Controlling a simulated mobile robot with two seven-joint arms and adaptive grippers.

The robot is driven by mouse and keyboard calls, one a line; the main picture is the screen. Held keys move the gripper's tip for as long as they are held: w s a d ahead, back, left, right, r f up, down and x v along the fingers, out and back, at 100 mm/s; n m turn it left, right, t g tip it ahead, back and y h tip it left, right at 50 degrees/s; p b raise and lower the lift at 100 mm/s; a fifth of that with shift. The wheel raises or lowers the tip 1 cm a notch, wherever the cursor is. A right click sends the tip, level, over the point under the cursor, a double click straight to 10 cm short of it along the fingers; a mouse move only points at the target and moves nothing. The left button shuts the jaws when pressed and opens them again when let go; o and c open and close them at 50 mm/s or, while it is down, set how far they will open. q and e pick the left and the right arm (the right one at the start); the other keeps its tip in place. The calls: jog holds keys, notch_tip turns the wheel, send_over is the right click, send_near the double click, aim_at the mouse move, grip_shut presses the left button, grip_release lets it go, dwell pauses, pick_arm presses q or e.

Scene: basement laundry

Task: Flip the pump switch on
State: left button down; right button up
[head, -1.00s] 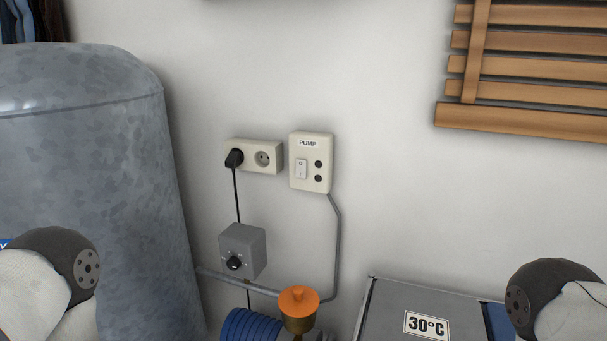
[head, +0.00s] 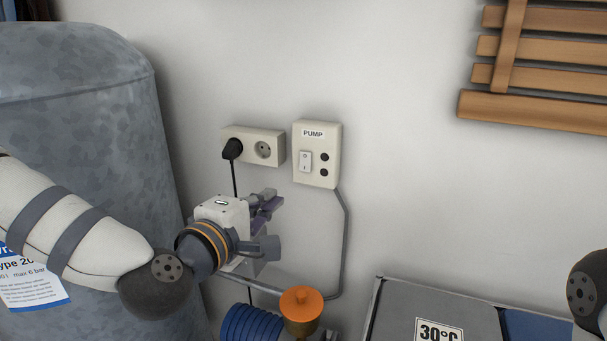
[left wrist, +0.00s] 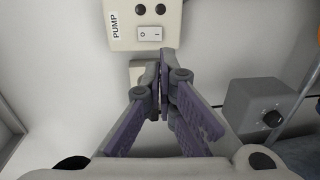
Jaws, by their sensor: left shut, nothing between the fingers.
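The pump switch is a white rocker (head: 305,161) marked O and I, on a cream box labelled PUMP (head: 327,175) on the wall. In the left wrist view the rocker (left wrist: 150,33) and the box (left wrist: 122,36) are at the top, just beyond the fingertips. I cannot tell which way the rocker is tilted. My left gripper (head: 272,201) is below and left of the box in the head view, apart from it. Its fingers (left wrist: 162,75) are shut with nothing between them. My right gripper is out of view; only part of that arm shows at the right edge.
A cream socket (head: 270,157) with a black plug is left of the pump box. A grey knob box (left wrist: 262,110) is beside my left gripper. A pipe, an orange-capped valve (head: 301,303) and a blue coil are below. A grey tank (head: 90,130) is left.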

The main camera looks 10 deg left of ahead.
pick_arm(q)
jog(key=b, duration=0.2)
send_near(306, 172)
jog(key=x, duration=0.6)
jog(key=shift+a+f, duration=0.15)
jog(key=shift+a, duration=0.05)
jog(key=shift+w+d, duration=0.1)
jog(key=shift+w, duration=0.4)
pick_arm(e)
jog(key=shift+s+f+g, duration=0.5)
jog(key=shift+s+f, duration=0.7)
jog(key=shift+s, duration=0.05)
